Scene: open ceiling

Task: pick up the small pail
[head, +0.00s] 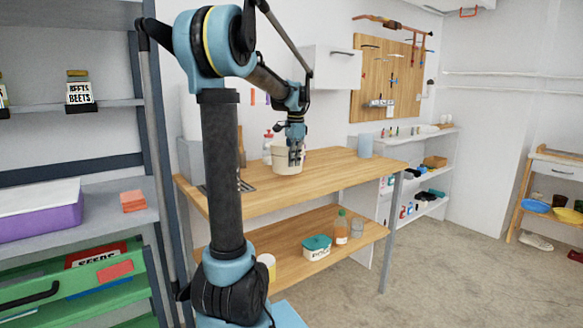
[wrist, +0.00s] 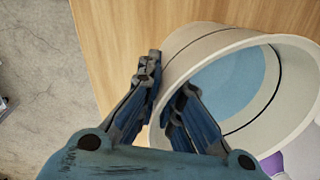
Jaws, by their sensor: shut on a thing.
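The small pail (head: 287,160) is a cream, round, open-topped container on the wooden workbench, near its back. In the wrist view the pail (wrist: 215,42) shows its open mouth, a thin dark line inside and a pale blue area within. My gripper (head: 293,156) comes down on the pail from above. In the wrist view my gripper (wrist: 166,88) has one finger outside the pail's wall and one inside, shut on the wall near the rim. I cannot tell whether the pail's bottom touches the bench.
The workbench top (head: 345,166) has free room to the right. A spray bottle (head: 267,146) stands behind the pail, and a blue-grey cylinder (head: 365,146) stands farther right. The lower shelf holds a teal-lidded tub (head: 317,247) and an orange bottle (head: 341,228). Shelving (head: 95,190) stands at left.

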